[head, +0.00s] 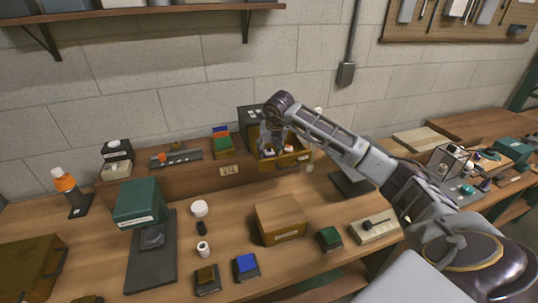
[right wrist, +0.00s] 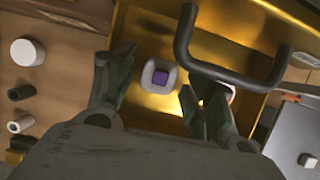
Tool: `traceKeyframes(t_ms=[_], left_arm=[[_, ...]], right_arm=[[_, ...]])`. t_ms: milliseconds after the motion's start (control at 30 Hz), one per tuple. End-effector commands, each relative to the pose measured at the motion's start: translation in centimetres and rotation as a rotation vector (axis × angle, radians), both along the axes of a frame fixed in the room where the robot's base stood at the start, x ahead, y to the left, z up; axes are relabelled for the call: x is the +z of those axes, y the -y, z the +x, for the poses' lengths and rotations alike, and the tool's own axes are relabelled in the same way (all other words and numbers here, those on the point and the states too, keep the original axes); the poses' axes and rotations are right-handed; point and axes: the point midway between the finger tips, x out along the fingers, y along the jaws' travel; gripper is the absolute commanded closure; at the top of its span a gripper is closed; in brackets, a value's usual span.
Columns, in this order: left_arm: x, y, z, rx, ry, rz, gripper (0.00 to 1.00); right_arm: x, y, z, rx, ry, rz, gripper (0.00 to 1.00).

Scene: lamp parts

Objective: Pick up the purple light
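The purple light (right wrist: 160,78) is a small purple block in a pale, rounded square base. It sits on the floor of an open golden drawer (right wrist: 145,118). My right gripper (right wrist: 155,90) points down over the drawer, with its fingers apart on either side of the light and nothing between them held. In the head view the right gripper (head: 272,143) hangs above the open drawer (head: 290,162), and I cannot make out the purple light there. My left gripper is out of view.
A dark drawer handle (right wrist: 228,68) arches close to the right finger. A pale item partly shows behind that finger.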

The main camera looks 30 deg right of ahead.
Motion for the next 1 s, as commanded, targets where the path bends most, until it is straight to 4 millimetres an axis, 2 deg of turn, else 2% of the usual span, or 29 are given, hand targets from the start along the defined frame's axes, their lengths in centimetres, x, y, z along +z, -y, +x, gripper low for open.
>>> traceKeyframes(t_ms=[33,300,1000], left_arm=[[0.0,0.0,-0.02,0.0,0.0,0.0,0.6],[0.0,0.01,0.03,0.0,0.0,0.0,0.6],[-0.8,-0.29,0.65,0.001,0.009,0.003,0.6]], right_arm=[[0.01,0.01,0.0,0.0,0.0,0.0,0.56],[0.04,0.02,0.0,0.0,0.001,0.0,0.89],[0.45,0.03,-0.13,-0.001,0.032,-0.009,0.89]])
